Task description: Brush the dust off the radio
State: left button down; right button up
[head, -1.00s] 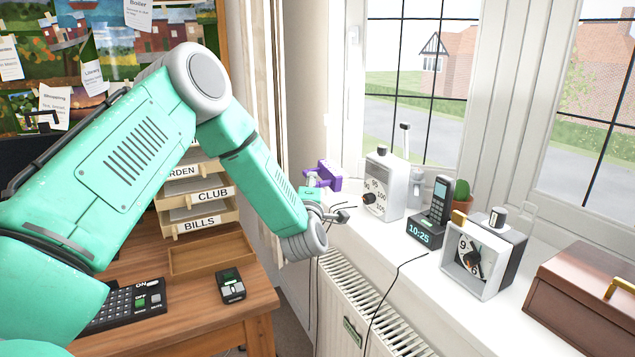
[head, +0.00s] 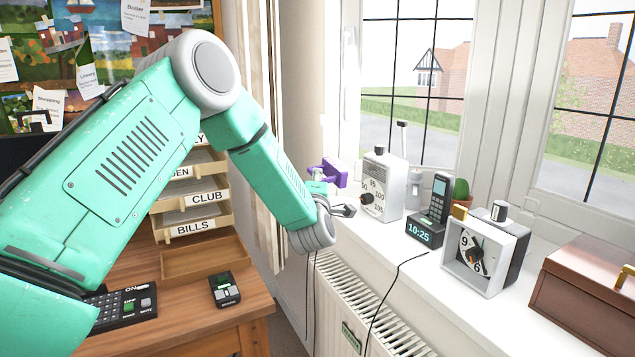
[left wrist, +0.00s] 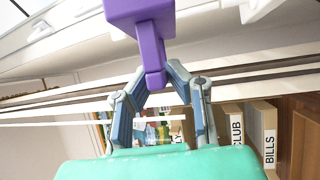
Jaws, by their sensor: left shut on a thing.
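The radio (head: 383,184) is a pale box with a tuning dial and a raised aerial. It stands upright on the window sill in the head view. My left gripper (head: 326,188) is just left of it, at the sill's left end. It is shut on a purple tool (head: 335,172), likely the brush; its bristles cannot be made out. The left wrist view shows the purple tool (left wrist: 150,40) between the fingertips (left wrist: 158,78). In the head view a small gap shows between tool and radio. Dust is too fine to tell. My right gripper is not in view.
A phone on a clock base (head: 425,232), a cactus (head: 461,192), a boxed dial device (head: 480,255) and a brown case (head: 585,298) stand right of the radio. A black cable hangs over the radiator (head: 350,300). Letter trays (head: 195,210) stand on the desk at left.

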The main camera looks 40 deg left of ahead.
aim_at(337, 180)
pick_arm(q)
jog(key=shift+w+f, duration=0.1)
jog(key=shift+w, duration=0.3)
jog(key=w, duration=0.1)
jog(key=w+d+b, duration=0.1)
jog(key=w, duration=0.1)
jog(key=w+d+b, duration=0.1)
jog(key=shift+w+d, duration=0.1)
jog(key=shift+w, duration=0.3)
jog(key=shift+a, duration=0.2)
jog(key=shift+w+d, duration=0.15)
jog(key=shift+d, duration=0.05)
jog(key=shift+w+d+b, duration=0.25)
jog(key=shift+w+b, duration=0.3)
jog(key=shift+w, duration=0.15)
